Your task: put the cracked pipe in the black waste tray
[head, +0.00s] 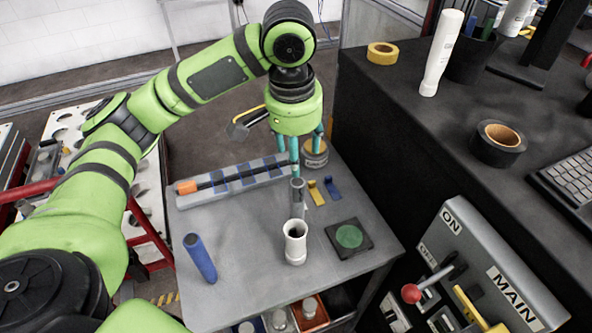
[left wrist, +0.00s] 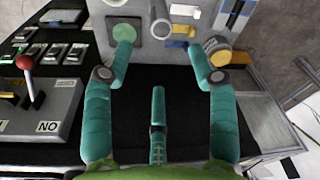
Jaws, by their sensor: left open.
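A white pipe piece with a flared rim (head: 295,243) stands upright near the front of the grey table. A grey cylinder (head: 297,196) stands just behind it. No crack is clear on either, so I cannot tell which is the cracked pipe. My left gripper (head: 306,162) hangs fingers down above the table's back part, open and empty. In the left wrist view its teal fingers (left wrist: 160,42) are spread, with the grey cylinder (left wrist: 160,18) beyond them. No black waste tray is clearly recognisable; dark-edged storage under the tabletop is partly cut off.
A grey rack (head: 235,182) holds an orange-ended rod. A green disc sits on a black pad (head: 347,253) at right. Yellow (head: 316,192) and blue (head: 332,188) clips and a round can (head: 315,154) lie behind. The black bench (head: 400,135) rises at right.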

